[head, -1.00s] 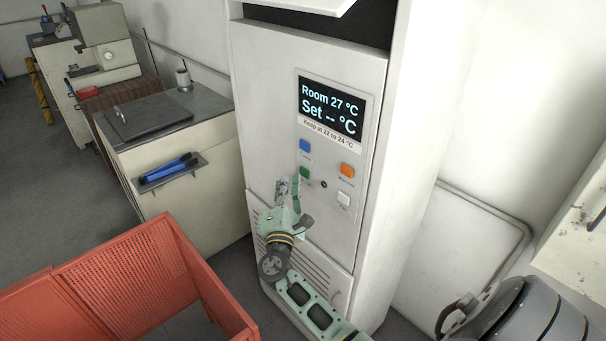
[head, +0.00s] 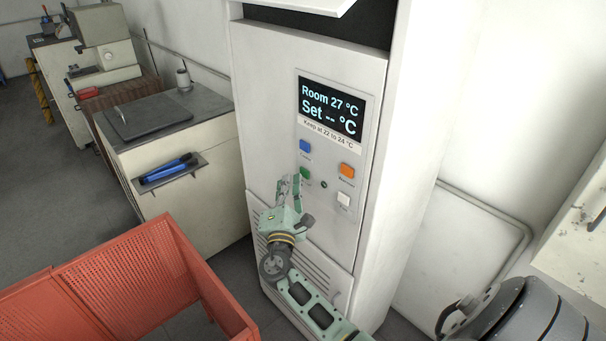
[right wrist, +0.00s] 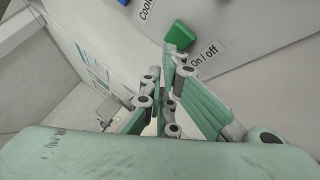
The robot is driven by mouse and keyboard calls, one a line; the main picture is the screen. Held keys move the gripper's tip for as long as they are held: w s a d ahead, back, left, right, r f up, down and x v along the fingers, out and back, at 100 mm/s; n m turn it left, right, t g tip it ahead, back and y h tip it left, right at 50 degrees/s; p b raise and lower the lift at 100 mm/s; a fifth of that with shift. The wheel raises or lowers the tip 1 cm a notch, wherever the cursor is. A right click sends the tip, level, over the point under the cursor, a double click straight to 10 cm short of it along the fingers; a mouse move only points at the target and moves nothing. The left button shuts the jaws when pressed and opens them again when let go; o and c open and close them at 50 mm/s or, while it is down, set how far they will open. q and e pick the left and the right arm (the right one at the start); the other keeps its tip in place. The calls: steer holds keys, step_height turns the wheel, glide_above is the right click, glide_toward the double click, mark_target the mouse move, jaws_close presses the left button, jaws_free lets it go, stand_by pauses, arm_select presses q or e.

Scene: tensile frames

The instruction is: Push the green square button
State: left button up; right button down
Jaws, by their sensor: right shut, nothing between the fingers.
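The green square button (head: 305,173) is at the lower left of the button group on the white cabinet's panel, partly hidden by my right gripper's fingers in the head view. In the right wrist view the green button (right wrist: 180,36) stands out from the panel beside an "On / off" label (right wrist: 207,54). My right gripper (head: 291,179) is shut and empty, its fingertips just below and left of the button. In the right wrist view its fingertips (right wrist: 168,50) are close to the button's lower edge; I cannot tell whether they touch it. My left gripper is not in view.
Blue (head: 304,146), orange (head: 346,171) and white (head: 343,200) buttons are nearby. The display (head: 331,108) reads "Room 27 °C, Set -- °C". A red perforated crate (head: 130,275) stands front left, a grey-topped cabinet (head: 185,205) behind it.

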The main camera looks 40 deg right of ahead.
steer(key=shift+d, duration=0.2)
stand_by(0.4)
steer(key=shift+d+b, duration=0.3)
steer(key=shift+a, duration=0.5)
steer(key=a+b, duration=0.1)
steer(key=a, duration=0.5)
steer(key=shift+s+b, duration=0.3)
steer(key=shift+b, duration=0.1)
